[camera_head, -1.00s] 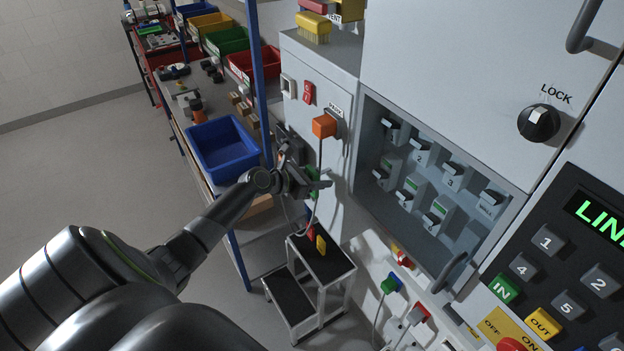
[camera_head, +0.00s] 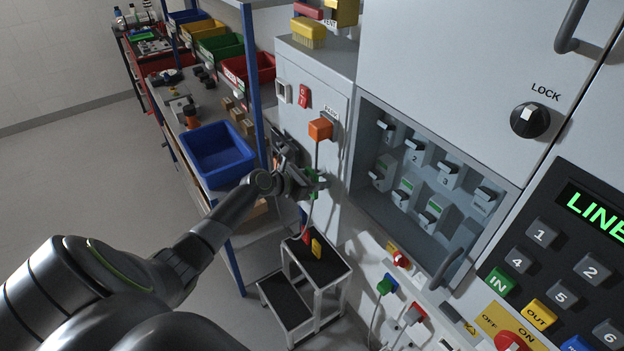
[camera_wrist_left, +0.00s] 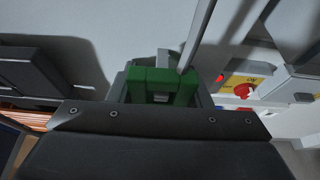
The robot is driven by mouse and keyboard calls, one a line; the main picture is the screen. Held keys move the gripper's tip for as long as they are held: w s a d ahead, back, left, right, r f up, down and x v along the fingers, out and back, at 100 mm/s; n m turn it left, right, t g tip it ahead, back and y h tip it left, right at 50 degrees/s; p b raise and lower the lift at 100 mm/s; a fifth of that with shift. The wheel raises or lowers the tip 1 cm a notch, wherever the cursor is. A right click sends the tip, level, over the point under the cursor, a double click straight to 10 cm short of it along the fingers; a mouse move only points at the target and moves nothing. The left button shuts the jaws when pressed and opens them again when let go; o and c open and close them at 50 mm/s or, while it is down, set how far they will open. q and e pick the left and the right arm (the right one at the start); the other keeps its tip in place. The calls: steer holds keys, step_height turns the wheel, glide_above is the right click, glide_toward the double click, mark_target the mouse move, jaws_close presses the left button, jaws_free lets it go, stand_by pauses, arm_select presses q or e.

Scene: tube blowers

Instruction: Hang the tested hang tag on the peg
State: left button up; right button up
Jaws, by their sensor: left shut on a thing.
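My left gripper (camera_head: 308,182) is beside the grey cabinet front, below the orange block labelled PARK. It is shut on a small green piece (camera_wrist_left: 162,85), which shows between the fingers in the left wrist view. A small part of the green piece (camera_head: 313,174) also shows in the head view. I cannot read any writing on it or tell its full shape, as my gripper hides much of it. A grey bracket-like part stands behind it in the wrist view. I cannot make out a peg for certain. My right gripper is not in view.
The orange PARK block (camera_head: 320,129) with a thin rod or cord is just above my gripper. A blue bin (camera_head: 217,150) on the shelf is to its left. A step stool (camera_head: 318,262) stands below. An open recess with numbered switches (camera_head: 445,176) is to the right.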

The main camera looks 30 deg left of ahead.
arm_select(q)
steer(key=shift+w+d+r, duration=0.2)
steer(key=shift+d, duration=0.05)
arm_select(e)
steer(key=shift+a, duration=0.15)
arm_select(q)
steer(key=o, duration=1)
steer(key=shift+a+f, duration=0.15)
steer(key=shift+a, duration=0.05)
steer(key=shift+o, duration=0.2)
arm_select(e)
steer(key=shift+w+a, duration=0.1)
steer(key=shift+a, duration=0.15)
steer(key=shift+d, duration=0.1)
arm_select(q)
steer(key=shift+s+a, duration=0.1)
steer(key=shift+s, duration=0.05)
